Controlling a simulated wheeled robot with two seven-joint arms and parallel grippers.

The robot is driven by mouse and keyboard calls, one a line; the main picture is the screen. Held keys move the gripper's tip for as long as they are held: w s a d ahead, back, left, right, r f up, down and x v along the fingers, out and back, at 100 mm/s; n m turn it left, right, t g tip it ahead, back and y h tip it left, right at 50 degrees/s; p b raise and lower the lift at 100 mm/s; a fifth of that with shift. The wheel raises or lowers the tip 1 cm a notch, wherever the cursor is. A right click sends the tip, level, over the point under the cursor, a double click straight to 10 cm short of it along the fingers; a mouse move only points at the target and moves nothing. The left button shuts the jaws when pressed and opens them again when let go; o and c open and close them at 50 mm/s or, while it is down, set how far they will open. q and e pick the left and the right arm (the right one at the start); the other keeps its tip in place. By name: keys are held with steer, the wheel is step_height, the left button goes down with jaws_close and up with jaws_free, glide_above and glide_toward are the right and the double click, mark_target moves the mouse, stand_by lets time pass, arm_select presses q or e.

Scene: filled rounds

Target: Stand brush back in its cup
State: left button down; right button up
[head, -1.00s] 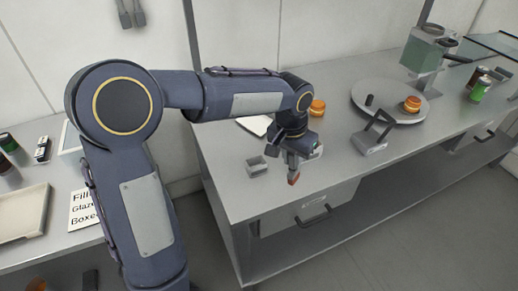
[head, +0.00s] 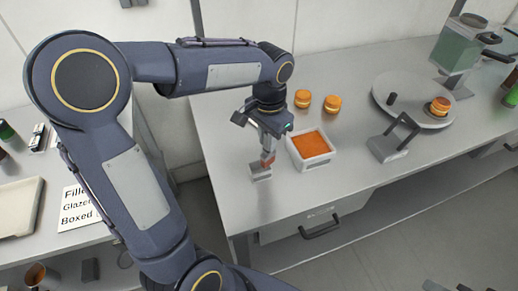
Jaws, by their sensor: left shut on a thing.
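My left gripper (head: 266,146) points down over the near left part of the workbench and is shut on the brush. Of the brush (head: 268,160), a small reddish part shows below the fingers; the rest is hidden by the gripper. The small grey cup (head: 261,174) stands on the bench directly below. The brush's lower end is at or just above the cup's opening; I cannot tell whether it is inside. My right gripper is not in view.
A white tub (head: 318,163) with orange filling stands close right of the gripper. Two filled rounds (head: 332,104) lie behind it. Further right are a grey stand (head: 387,149) and a turntable (head: 391,99) bearing a round. Bench in front of the tub is clear.

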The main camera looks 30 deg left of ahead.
arm_select(q)
step_height(320, 180, down, 6)
steer(key=s+a, duration=0.1)
steer(key=a, duration=0.1)
steer(key=shift+s, duration=0.15)
steer(key=c, duration=1.6)
jaws_free()
steer(key=shift+o, duration=1.3)
steer(key=shift+w, duration=0.35)
steer(key=shift+s+r, duration=0.1)
steer(key=shift+r, duration=0.05)
step_height(320, 180, up, 12)
steer(key=shift+r, duration=0.1)
